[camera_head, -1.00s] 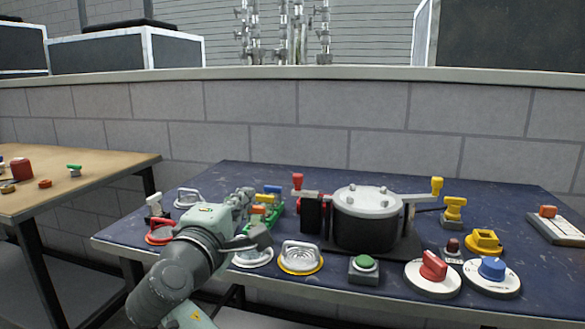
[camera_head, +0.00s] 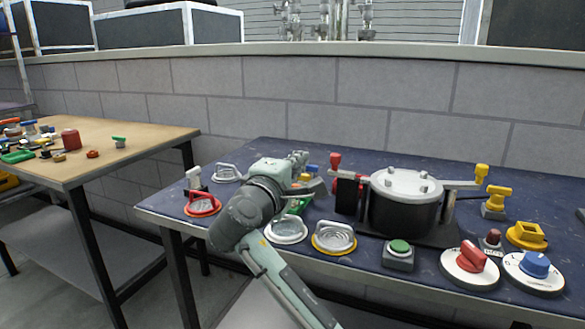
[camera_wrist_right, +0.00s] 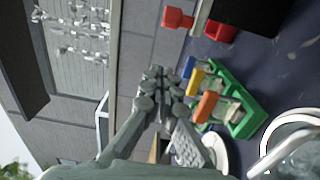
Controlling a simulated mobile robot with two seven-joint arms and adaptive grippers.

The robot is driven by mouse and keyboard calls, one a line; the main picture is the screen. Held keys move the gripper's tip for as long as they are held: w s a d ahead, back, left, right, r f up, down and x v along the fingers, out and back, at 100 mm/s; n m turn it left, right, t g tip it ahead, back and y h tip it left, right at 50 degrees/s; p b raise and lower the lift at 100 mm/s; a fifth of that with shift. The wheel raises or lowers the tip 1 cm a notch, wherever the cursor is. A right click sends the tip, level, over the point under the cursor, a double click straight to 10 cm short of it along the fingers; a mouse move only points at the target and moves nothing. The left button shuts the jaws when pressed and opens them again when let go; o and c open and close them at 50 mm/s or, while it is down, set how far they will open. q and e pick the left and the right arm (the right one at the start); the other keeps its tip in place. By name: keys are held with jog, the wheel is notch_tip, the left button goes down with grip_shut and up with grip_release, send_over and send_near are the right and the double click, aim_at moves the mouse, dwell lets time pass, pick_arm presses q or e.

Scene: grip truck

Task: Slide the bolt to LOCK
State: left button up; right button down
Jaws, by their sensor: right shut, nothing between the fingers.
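I cannot pick out a bolt or a LOCK label for certain. My right gripper (camera_head: 299,162) is over the back-left part of the blue table, with its fingers together and empty. It also shows in the right wrist view (camera_wrist_right: 158,78), fingertips close together. Beside it is a green holder (camera_wrist_right: 249,116) with blue, yellow and orange levers (camera_wrist_right: 207,106); the gripper looks apart from it. In the head view my arm hides much of this holder. A pale panel shows only as a sliver (camera_head: 580,213) at the right edge. My left gripper is not in view.
The blue table (camera_head: 330,275) holds a pot-like black device (camera_head: 402,214), red and blue dials (camera_head: 469,265), a green button (camera_head: 399,247), and round grey, red and yellow-rimmed handles (camera_head: 334,238). A wooden table (camera_head: 100,165) stands left. A grey wall (camera_head: 330,90) is behind.

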aim_at(336, 161)
jog(key=x, duration=0.3)
jog(key=shift+w, duration=0.1)
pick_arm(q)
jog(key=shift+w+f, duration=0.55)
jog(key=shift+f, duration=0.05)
pick_arm(e)
jog(key=s+d, duration=0.2)
jog(key=d, duration=0.1)
jog(key=shift+s+d, duration=0.1)
jog(key=shift+s, duration=0.15)
pick_arm(q)
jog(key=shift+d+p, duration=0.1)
jog(key=shift+p, duration=0.2)
